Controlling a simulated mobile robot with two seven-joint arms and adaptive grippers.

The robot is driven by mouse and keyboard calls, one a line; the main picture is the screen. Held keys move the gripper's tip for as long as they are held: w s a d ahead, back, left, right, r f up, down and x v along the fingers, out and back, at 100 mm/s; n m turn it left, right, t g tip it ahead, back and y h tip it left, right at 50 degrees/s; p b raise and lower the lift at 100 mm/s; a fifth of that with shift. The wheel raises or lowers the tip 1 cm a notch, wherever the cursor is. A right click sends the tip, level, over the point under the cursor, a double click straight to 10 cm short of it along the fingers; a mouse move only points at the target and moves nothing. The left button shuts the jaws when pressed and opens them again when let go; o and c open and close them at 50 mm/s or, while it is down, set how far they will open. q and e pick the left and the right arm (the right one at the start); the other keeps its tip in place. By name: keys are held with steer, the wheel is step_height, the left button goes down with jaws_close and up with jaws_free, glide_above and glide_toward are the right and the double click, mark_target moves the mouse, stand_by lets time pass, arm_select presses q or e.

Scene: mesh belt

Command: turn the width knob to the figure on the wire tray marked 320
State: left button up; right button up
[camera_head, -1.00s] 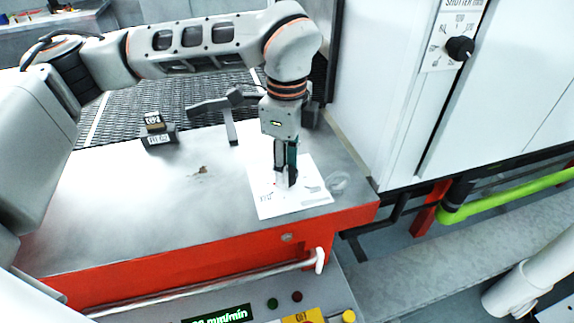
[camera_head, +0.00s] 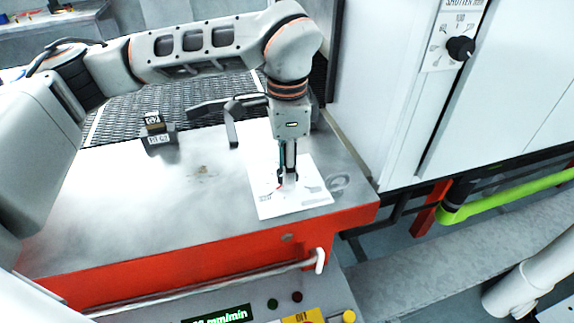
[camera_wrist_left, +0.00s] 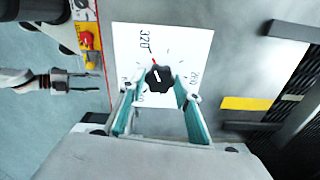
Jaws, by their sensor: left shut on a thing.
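The width knob (camera_wrist_left: 160,78) is black and stands on a white dial card (camera_wrist_left: 192,42) in the left wrist view. The card reads 320 near its upper left and 260 at the right; other figures are partly hidden. A red mark shows at the knob's upper-left edge, on the side of 320. My left gripper (camera_head: 288,178) points down over the card (camera_head: 312,198), its fingers on either side of the knob and shut on it. I cannot make out a wire tray marked 320.
A bent dark handle (camera_head: 231,130) lies behind the gripper. A white cabinet with a shutter knob (camera_head: 460,48) stands right. A handrail (camera_head: 230,285) runs along the front.

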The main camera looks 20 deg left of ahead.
arm_select(q)
steer(key=o, duration=1.1)
steer(key=shift+r, duration=0.15)
step_height(320, 180, up, 12)
stand_by(0.3)
